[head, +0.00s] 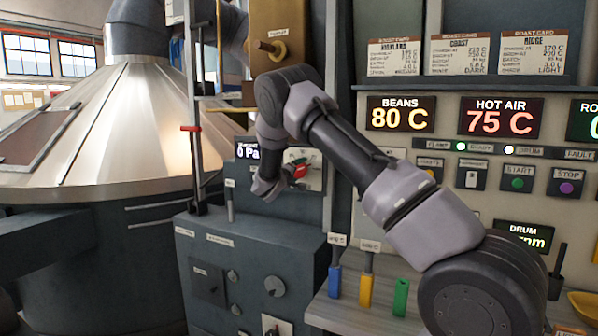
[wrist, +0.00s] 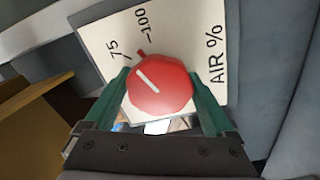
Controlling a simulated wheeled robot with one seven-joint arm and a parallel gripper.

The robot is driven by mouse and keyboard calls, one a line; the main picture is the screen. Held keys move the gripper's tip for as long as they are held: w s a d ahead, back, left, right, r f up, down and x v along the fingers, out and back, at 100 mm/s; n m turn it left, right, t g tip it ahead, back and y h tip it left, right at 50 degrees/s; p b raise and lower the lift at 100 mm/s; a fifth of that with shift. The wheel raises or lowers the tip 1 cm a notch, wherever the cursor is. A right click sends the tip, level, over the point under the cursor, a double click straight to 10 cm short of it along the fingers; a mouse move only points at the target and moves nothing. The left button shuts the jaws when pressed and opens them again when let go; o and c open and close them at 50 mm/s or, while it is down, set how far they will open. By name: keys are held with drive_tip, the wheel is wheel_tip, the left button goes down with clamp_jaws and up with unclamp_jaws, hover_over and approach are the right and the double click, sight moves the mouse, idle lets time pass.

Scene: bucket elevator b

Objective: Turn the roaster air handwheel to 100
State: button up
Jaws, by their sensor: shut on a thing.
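The red roaster air handwheel (wrist: 160,88) sits on a pale scale plate (wrist: 205,40) marked 75, 100 and AIR %. The wheel has a white line on its face, and a small red tip at its rim points between the 75 and 100 marks. My gripper (wrist: 163,100) has its green fingers on either side of the wheel and is shut on it. In the head view the red wheel (head: 300,171) shows at the end of my arm, partly hidden by my gripper (head: 291,180). The lower scale is hidden.
A grey cabinet (head: 245,275) with knobs stands below. Blue, yellow and green handles (head: 366,291) stand on a ledge to the right. A brown block (wrist: 35,120) is at left in the wrist view.

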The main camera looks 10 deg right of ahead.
drive_tip(key=shift+f+m, duration=0.2)
drive_tip(key=shift+m, duration=2.2)
drive_tip(key=o, duration=1.1)
drive_tip(key=shift+r, duration=0.1)
drive_tip(key=v, duration=1.1)
